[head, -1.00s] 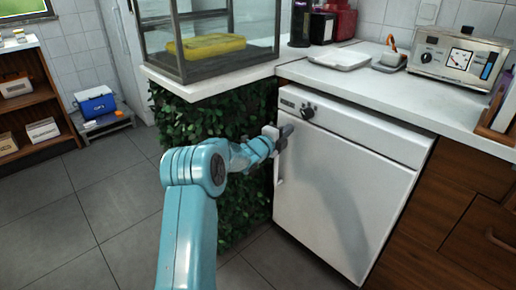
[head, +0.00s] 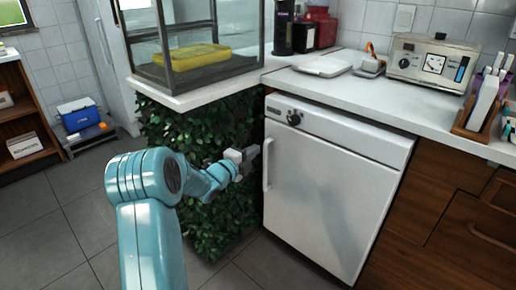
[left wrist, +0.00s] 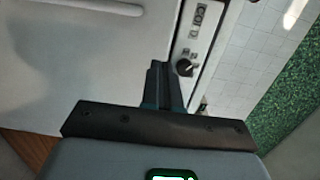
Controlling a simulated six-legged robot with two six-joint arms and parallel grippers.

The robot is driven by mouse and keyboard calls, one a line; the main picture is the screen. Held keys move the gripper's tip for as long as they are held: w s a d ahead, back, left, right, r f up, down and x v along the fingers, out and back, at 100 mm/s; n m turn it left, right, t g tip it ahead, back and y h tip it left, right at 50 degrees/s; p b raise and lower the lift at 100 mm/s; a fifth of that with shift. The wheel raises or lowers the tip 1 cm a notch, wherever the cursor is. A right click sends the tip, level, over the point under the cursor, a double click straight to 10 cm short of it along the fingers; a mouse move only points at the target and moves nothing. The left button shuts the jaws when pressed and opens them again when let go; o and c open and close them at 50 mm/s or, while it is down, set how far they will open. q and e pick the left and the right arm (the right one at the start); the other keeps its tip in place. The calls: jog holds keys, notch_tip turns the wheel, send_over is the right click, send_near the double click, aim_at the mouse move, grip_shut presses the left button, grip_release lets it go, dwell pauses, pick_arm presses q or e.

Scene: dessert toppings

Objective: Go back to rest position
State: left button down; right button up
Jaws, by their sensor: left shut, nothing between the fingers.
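My left gripper (head: 250,153) is in front of the leafy panel, just left of the white under-counter appliance (head: 330,190) and its vertical handle. Its jaws are shut and empty. In the left wrist view, the shut fingers (left wrist: 162,85) point toward the appliance front, near its dark knob (left wrist: 184,67) and the handle (left wrist: 105,7). In the head view the appliance door looks closed. My right gripper is in neither view.
The white counter (head: 400,105) runs above the appliance, with a glass case (head: 200,75) holding a yellow tray at left. A steel toaster-like device (head: 430,65) and a wooden holder (head: 465,120) stand at right. Grey floor (head: 70,220) is open at left.

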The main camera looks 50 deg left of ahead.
pick_arm(q)
jog(key=w+d+f+m+h, duration=0.1)
jog(key=w+d+f+h, duration=0.25)
jog(key=d, duration=0.45)
jog(key=w+d+f+h, duration=0.25)
jog(key=w+d, duration=0.25)
jog(key=d, duration=0.3)
jog(key=d+f+n+g+h, duration=0.1)
jog(key=d+f+g, duration=0.1)
jog(key=d+f, duration=0.55)
jog(key=d+f+n+g+h, duration=0.15)
jog(key=d+f, duration=0.35)
jog(key=d, duration=0.5)
jog(key=s+d+f+n+g, duration=0.45)
jog(key=s+d+f, duration=0.25)
jog(key=s, duration=0.3)
jog(key=s+d+f+n+g, duration=0.45)
jog(key=s+d+f, duration=0.35)
jog(key=s, duration=0.3)
jog(key=s+n+g, duration=0.4)
jog(key=s+n, duration=0.3)
notch_tip(320, 180, up, 30)
jog(key=p, duration=3.1)
jog(key=shift+s+d+m+h, duration=0.2)
jog(key=shift+s+m+h, duration=0.15)
jog(key=shift+m, duration=0.1)
